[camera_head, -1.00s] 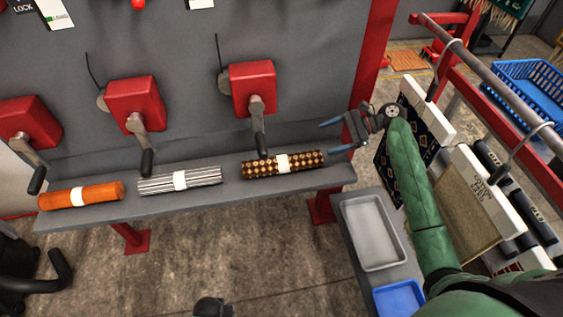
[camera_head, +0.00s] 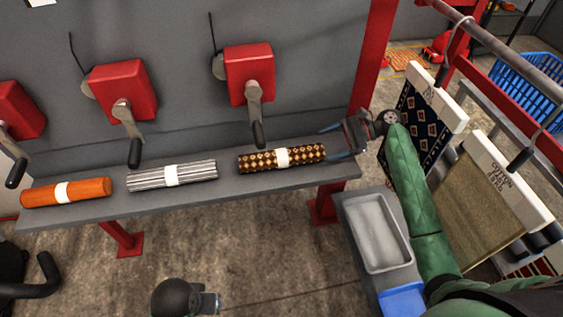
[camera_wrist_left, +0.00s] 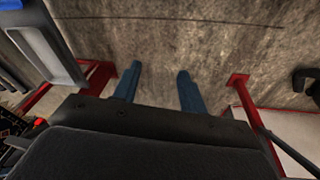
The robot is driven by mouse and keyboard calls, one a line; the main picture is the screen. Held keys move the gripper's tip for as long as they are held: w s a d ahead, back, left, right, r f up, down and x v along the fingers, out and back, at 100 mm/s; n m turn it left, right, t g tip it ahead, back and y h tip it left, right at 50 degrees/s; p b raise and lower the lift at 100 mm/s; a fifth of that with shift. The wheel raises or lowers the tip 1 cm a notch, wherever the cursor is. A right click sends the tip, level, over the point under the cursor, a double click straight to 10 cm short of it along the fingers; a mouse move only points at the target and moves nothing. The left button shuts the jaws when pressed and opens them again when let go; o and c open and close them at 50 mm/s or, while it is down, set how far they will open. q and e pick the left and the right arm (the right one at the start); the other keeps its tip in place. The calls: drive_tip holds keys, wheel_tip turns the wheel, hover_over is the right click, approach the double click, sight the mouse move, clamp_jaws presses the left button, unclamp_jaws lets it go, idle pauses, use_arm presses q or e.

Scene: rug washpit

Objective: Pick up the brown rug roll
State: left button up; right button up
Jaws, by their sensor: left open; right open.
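The brown rug roll (camera_head: 255,161), dark with a tan dotted pattern and a white band, lies at the right end of the grey shelf (camera_head: 225,188) in the head view. My right gripper (camera_head: 331,142) is open and empty just beyond the roll's right end, with its blue fingers pointing left toward it. I cannot tell whether a finger touches the roll. My left gripper (camera_wrist_left: 157,84) is open and empty in the left wrist view, over the concrete floor. A dark part of my left side shows low in the head view, with its fingers not clearly visible.
A striped grey roll (camera_head: 200,174) and an orange roll (camera_head: 92,189) lie left on the same shelf. Red boxes with cranks (camera_head: 249,75) hang above it. A grey tray (camera_head: 379,232) and blue tray (camera_head: 404,300) stand right. Hanging rug samples (camera_head: 423,118) are close to my right arm.

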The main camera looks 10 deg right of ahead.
sight(321, 147)
drive_tip(key=shift+a+f, duration=0.2)
drive_tip(key=shift+a, duration=0.15)
drive_tip(key=shift+p+x, duration=0.3)
drive_tip(key=shift+x, duration=0.55)
drive_tip(key=shift+a, duration=0.25)
drive_tip(key=p+x, duration=0.1)
drive_tip(key=x, duration=0.4)
drive_tip(key=shift+s+f+p, duration=0.1)
drive_tip(key=shift+s+p, duration=0.1)
drive_tip(key=shift+p, duration=0.1)
use_arm(q)
drive_tip(key=f, duration=0.3)
drive_tip(key=w+f, duration=0.1)
drive_tip(key=shift+a+f, duration=0.25)
drive_tip(key=shift+f, duration=0.1)
